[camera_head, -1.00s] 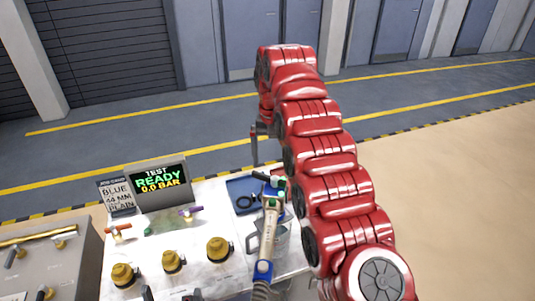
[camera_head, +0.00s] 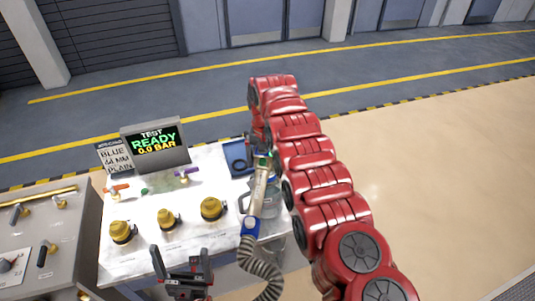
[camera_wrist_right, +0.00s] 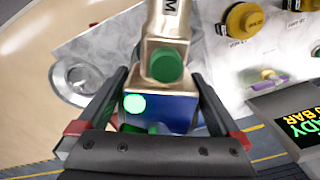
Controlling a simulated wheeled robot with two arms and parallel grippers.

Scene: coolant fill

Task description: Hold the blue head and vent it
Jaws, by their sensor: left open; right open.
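The blue head (camera_head: 259,189) is a long pale-gold fill head with a blue collar and a grey ribbed hose. It stands out over the front right part of the bench, green parts at its upper end. In the right wrist view the head (camera_wrist_right: 165,45) lies between the fingers of my right gripper (camera_wrist_right: 160,78), which are apart. A green button and a blue face with a pale green spot show there. In the head view my right gripper is mostly hidden behind its red arm. My left gripper (camera_head: 183,272) is open and empty at the bench's front edge.
A screen (camera_head: 155,143) reads TEST READY 0.0 BAR beside a job card (camera_head: 115,157) reading BLUE 44 MM PLAIN. Several yellow caps (camera_head: 167,218) stand on the white bench. A clear jug (camera_head: 270,200) and blue tray (camera_head: 234,152) are beside the head. A grey panel is left.

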